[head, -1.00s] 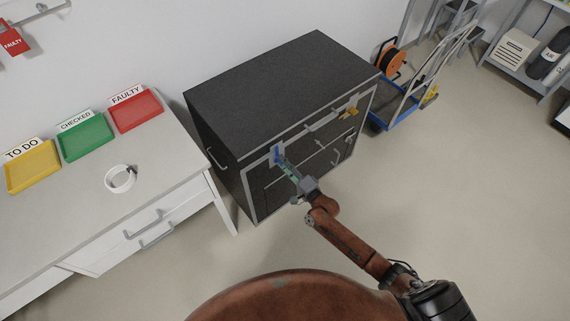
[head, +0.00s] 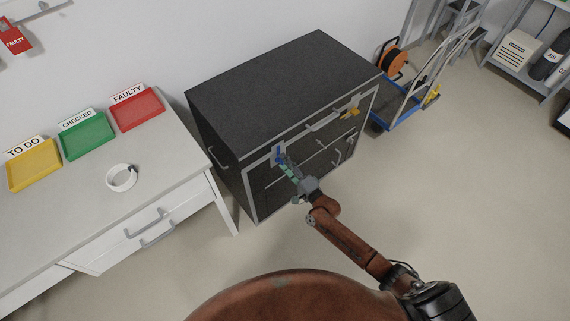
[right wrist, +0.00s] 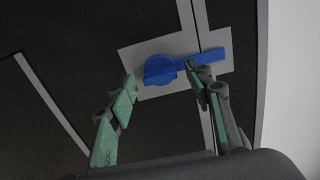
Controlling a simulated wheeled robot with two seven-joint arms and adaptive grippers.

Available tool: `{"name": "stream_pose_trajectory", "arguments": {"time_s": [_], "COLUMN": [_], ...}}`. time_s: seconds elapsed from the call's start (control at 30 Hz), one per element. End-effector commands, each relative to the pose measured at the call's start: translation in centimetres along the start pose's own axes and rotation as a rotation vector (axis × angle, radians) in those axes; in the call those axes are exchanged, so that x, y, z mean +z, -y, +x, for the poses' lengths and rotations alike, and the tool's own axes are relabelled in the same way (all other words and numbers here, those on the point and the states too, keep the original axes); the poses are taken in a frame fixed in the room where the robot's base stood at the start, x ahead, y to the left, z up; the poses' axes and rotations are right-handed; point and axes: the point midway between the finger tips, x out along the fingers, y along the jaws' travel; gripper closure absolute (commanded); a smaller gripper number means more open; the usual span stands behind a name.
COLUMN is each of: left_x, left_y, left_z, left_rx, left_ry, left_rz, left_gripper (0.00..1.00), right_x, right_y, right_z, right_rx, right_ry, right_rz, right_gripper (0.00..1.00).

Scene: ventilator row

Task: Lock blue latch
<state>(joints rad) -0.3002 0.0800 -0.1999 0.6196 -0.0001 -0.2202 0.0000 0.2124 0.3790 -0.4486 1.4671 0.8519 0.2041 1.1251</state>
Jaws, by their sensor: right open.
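The blue latch (right wrist: 165,69) is on a light plate (right wrist: 135,62) on the front of the dark cabinet (head: 285,85). In the right wrist view its round hub is at the left and its bar points right, crossing the pale vertical strip. In the head view the latch (head: 279,150) is small, near the cabinet's front left upper corner. My right gripper (right wrist: 164,94) is open, with green-padded fingers. One finger is left of and below the hub; the other is at the bar's lower edge, and I cannot tell whether it touches. My left gripper is not in view.
A yellow latch (head: 349,112) is at the right of the cabinet front. A blue trolley (head: 400,117) stands at the right. The floor in front is clear.

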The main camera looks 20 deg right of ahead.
Motion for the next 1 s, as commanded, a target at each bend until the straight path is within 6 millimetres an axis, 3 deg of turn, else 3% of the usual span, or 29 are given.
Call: {"name": "stream_pose_trajectory", "arguments": {"time_s": [0.27,0.7,1.0], "left_x": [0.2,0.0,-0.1], "left_y": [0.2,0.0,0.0], "left_z": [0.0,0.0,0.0], "left_rx": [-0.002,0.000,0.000], "left_ry": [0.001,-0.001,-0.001], "left_rz": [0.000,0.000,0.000], "left_gripper": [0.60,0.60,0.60], "right_x": [-0.1,0.0,0.0], "right_y": [-0.1,-0.1,0.0], "right_z": [-0.8,-9.2,-11.9], "right_rx": [0.000,0.002,-0.001], "right_ry": [-0.001,0.000,0.000], "right_rz": [-0.001,0.000,-0.001], "right_gripper": [0.54,0.54,0.54]}}
